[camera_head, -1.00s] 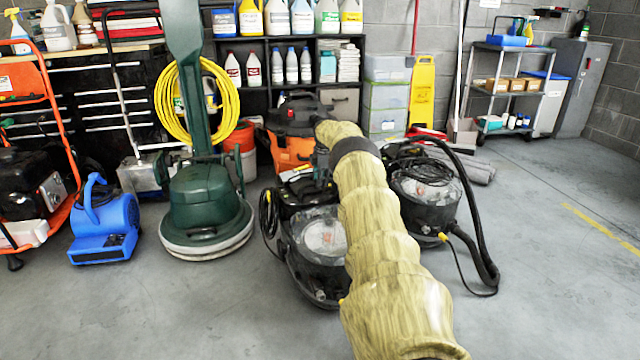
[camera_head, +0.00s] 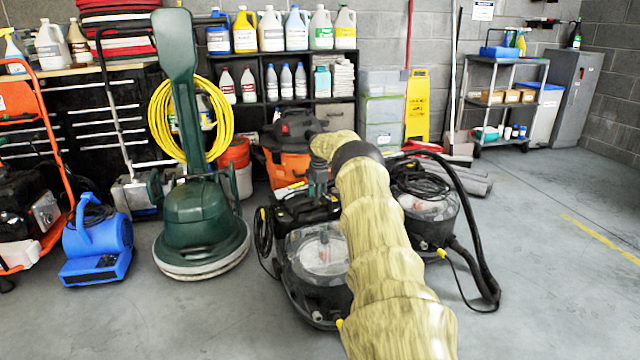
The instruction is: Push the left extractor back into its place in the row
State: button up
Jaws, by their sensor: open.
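The left extractor (camera_head: 318,257), a black machine with a clear domed lid, stands on the floor in the middle of the head view. My yellowish, segmented arm covers its right side. The right extractor (camera_head: 432,208), a similar machine with a black hose, stands to the right of my arm and a little farther back. My gripper (camera_head: 318,184) is small and dark at the far end of the arm, pointing down over the rear of the left extractor. It is open, with nothing seen between its fingers. Whether it touches the extractor cannot be told.
A green floor machine (camera_head: 200,225) stands left of the left extractor, with a blue blower (camera_head: 97,245) beyond it. An orange vacuum (camera_head: 288,165) stands behind. Shelves of bottles line the back wall. The floor at the right and in front is open.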

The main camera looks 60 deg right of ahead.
jog(key=shift+s+a+r, duration=0.15)
jog(key=shift+s+r, duration=0.15)
jog(key=shift+r, duration=0.2)
notch_tip(320, 180, up, 9)
jog(key=a, duration=0.1)
jog(key=shift+s+r, duration=0.15)
jog(key=shift+s, duration=0.15)
jog(key=shift+w, duration=0.1)
